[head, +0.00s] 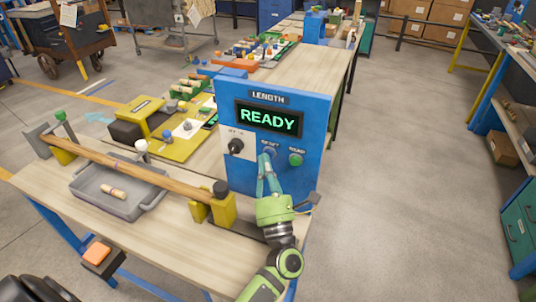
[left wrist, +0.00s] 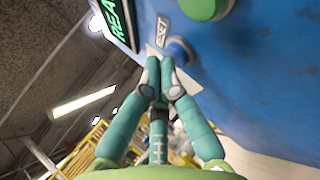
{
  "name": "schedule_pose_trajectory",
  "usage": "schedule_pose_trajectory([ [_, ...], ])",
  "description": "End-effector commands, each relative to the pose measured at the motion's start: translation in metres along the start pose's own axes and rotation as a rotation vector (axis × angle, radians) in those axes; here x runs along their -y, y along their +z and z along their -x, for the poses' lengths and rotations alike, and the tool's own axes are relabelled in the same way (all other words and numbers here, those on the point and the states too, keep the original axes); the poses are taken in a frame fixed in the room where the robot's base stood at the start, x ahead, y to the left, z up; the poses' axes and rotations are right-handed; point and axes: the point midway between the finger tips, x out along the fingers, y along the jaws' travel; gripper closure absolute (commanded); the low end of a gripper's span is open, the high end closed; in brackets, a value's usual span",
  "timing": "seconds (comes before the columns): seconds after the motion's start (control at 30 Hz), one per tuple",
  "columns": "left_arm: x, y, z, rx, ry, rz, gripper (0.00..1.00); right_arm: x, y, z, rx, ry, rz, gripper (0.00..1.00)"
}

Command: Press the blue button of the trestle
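The trestle (head: 90,205) is a wooden-topped bench with a blue control panel (head: 314,118) at its right end. The panel's screen reads READY under a LENGTH label. The blue button (head: 270,150) sits below the screen, between a black knob (head: 236,146) and a green button (head: 295,160). My left gripper (head: 265,162) is at the panel, its fingers together and empty, tips just below the blue button. In the left wrist view the blue button (left wrist: 180,50) shows just beyond the fingertips (left wrist: 158,72). I cannot tell whether they touch. My right gripper is not in view.
A wooden rod (head: 130,170) lies across yellow supports, above a grey tray (head: 105,200) with a small turned piece in it. The green button (left wrist: 205,8) is close by in the left wrist view. Open floor lies right of the panel.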

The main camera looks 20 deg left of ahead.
Motion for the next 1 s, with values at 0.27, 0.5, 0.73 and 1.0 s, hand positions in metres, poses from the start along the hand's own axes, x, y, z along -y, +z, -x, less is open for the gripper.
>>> schedule_pose_trajectory([
  [0.27,-0.009,0.0,0.009,0.001,-0.001,0.0,1.0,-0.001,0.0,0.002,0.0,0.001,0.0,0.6],
  [0.5,-0.009,0.0,0.009,0.001,0.0,0.0,1.0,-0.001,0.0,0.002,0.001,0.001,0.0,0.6],
  [0.73,-0.02,0.0,0.02,0.0,-0.002,-0.001,1.0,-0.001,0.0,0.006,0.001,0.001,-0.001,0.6],
  [1.0,-0.039,0.0,0.038,0.001,-0.001,-0.001,1.0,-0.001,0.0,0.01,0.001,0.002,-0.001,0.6],
])
